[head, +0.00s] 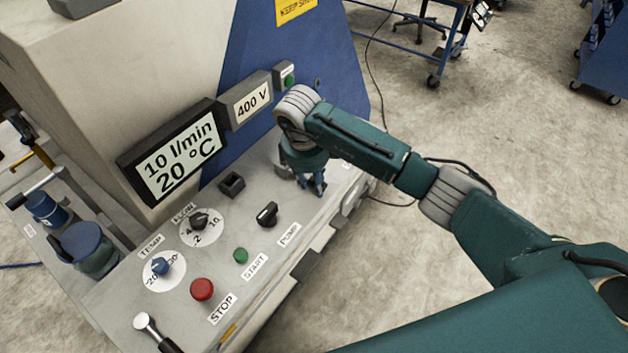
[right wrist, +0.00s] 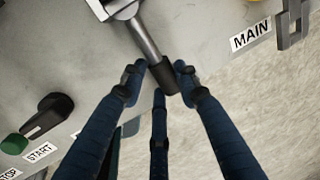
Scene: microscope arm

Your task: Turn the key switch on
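The grey control panel (head: 265,205) shows no part clearly recognisable as a key switch. A metal lever with a black grip (right wrist: 150,45) is in the right wrist view. A "MAIN" label (right wrist: 250,35) and a grey metal bracket (right wrist: 291,28) are to its right. My right gripper (head: 316,188) is low over the panel's right part, hiding what is under it. In the right wrist view its fingers (right wrist: 160,80) are around the black grip's end. I cannot tell if they press on it.
A black "PUMP" knob (head: 267,214), green START button (head: 240,255), red STOP button (head: 202,289) and two dials (head: 200,221) are left of the gripper. A second lever (head: 150,329) is at the front left. A display (head: 172,151) stands behind.

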